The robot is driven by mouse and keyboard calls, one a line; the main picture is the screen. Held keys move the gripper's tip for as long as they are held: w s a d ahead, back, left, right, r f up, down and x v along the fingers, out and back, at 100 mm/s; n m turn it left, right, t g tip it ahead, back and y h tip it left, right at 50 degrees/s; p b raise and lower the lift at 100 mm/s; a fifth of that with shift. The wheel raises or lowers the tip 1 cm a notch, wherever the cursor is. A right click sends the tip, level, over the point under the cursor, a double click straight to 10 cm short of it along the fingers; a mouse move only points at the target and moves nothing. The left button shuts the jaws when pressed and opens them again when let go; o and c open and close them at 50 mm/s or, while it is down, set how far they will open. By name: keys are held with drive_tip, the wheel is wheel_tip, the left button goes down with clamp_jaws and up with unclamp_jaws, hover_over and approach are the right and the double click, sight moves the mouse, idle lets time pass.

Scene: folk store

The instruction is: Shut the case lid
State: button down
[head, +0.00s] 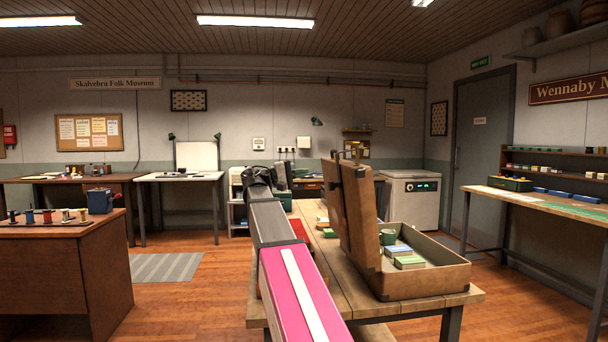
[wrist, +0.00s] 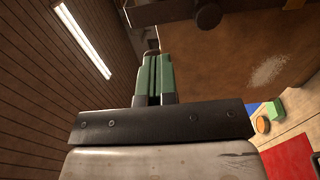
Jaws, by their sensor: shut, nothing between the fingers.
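The brown case (head: 440,282) stands open on a wooden table, its tray facing up. Its lid (head: 361,225) stands roughly upright along the tray's left side. In the wrist view a large brown scuffed surface, apparently the lid's outer face (wrist: 235,65), fills the upper right. My gripper (wrist: 153,56) has green fingers, closed together and empty, beside that face. I cannot tell whether they touch it. In the head view my arm reaches forward left of the lid, and the fingers are not clearly seen.
A red item (wrist: 290,158) and a green block (wrist: 275,110) lie on the table (head: 350,290) left of the case. A brown counter (head: 60,255) stands left, with open floor between.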

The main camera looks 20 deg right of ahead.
sight(339, 167)
drive_tip(key=x, duration=1)
drive_tip(key=shift+d, duration=0.15)
drive_tip(key=shift+d, duration=0.1)
